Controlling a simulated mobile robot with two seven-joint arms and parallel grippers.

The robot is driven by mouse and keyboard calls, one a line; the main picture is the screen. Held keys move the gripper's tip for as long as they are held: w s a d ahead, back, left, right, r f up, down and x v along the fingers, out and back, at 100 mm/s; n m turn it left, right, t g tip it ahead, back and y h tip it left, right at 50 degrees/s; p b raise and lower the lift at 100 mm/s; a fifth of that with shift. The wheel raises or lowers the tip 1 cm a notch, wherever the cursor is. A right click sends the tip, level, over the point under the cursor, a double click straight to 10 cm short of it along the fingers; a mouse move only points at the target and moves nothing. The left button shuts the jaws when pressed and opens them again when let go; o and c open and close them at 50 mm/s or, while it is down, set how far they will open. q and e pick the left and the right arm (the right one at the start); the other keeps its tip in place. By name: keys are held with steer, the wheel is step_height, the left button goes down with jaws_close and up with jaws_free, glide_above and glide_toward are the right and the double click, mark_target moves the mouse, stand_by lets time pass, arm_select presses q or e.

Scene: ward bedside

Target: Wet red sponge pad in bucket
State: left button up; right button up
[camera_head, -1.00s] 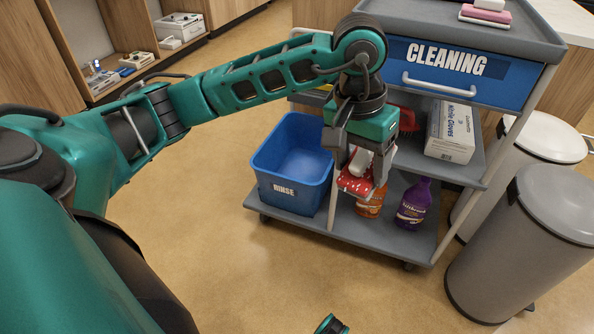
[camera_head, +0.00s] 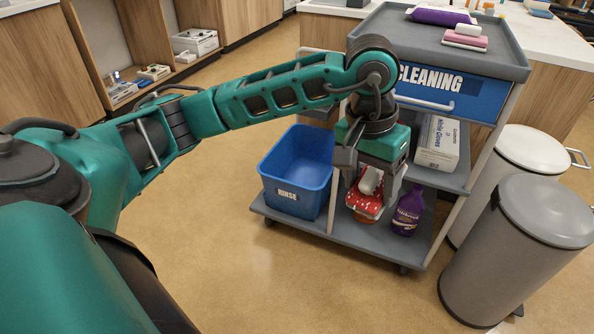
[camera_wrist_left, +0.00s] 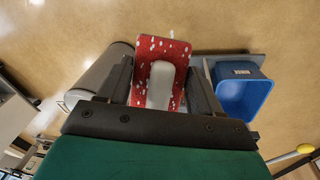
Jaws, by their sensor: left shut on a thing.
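The red sponge pad (camera_head: 364,201) has white specks and a pale handle on top. My left gripper (camera_head: 370,192) is shut on it and holds it in front of the cart's lower part. The pad also shows between the fingers in the left wrist view (camera_wrist_left: 164,68), with its pale handle (camera_wrist_left: 161,88) toward the gripper. The blue bucket (camera_head: 296,172), labelled RINSE, stands on the cart's bottom shelf, left of the gripper. It also shows at the right of the left wrist view (camera_wrist_left: 241,92). The pad is apart from the bucket. My right gripper does not show.
The grey cart (camera_head: 360,248) has a blue CLEANING drawer (camera_head: 470,93). A purple bottle (camera_head: 408,211) stands on its bottom shelf and a glove box (camera_head: 437,143) on its middle shelf. Two grey bins (camera_head: 525,240) stand at right. Pink pads (camera_head: 465,41) lie on top.

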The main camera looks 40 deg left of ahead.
mark_target(368, 195)
arm_select(q)
steer(key=shift+f, duration=0.15)
step_height(368, 195, down, 3)
steer(key=b, duration=0.3)
steer(key=shift+f+b, duration=0.55)
steer(key=shift+f, duration=0.6)
step_height(368, 195, down, 28)
steer(key=shift+f, duration=0.2)
stand_by(1.6)
steer(key=shift+r, duration=0.1)
stand_by(1.9)
step_height(368, 195, up, 4)
steer(key=p, duration=0.3)
